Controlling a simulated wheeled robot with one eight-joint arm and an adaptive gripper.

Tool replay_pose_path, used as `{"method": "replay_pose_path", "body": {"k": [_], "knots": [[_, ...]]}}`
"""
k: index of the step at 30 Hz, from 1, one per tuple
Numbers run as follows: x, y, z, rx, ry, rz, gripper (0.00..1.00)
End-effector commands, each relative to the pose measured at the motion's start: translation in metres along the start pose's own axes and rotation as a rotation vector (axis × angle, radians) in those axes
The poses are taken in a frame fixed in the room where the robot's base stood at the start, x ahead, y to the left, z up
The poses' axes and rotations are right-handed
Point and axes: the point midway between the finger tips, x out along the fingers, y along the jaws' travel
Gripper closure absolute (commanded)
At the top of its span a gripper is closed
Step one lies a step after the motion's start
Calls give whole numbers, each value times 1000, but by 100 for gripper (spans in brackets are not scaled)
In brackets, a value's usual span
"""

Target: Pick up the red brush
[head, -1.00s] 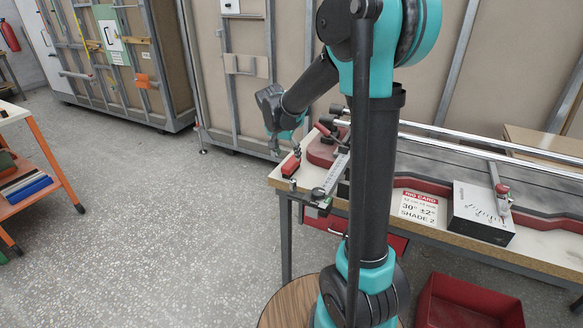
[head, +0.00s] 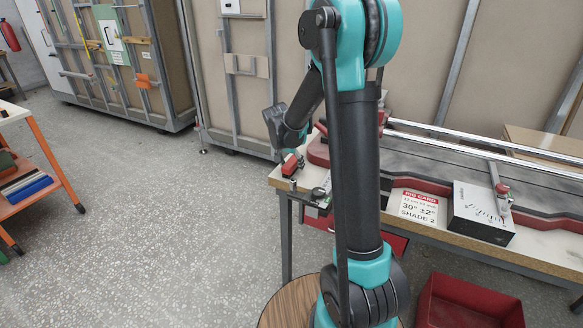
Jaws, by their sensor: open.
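A small red object, which looks like the red brush (head: 289,169), lies on the left end of the workbench (head: 456,239). My gripper (head: 282,155) hangs from the bent arm just above and beside it, at the bench's left edge. The jaws are open. The fingers are small and dark here, and I cannot tell whether they touch the brush or stand around it. My arm's upright link hides part of the bench to the right of the brush.
A rail with a red base runs along the bench. A white sign (head: 412,207) and a white-and-black box (head: 482,213) stand towards its front. A red bin (head: 468,302) is on the floor below. An orange-framed cart (head: 50,150) is far left, with open floor between.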

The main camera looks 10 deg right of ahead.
Motion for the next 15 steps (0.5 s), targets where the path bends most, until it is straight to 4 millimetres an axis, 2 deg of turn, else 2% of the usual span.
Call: {"method": "replay_pose_path", "body": {"k": [15], "knots": [[4,0,2,0,0,0,41]]}}
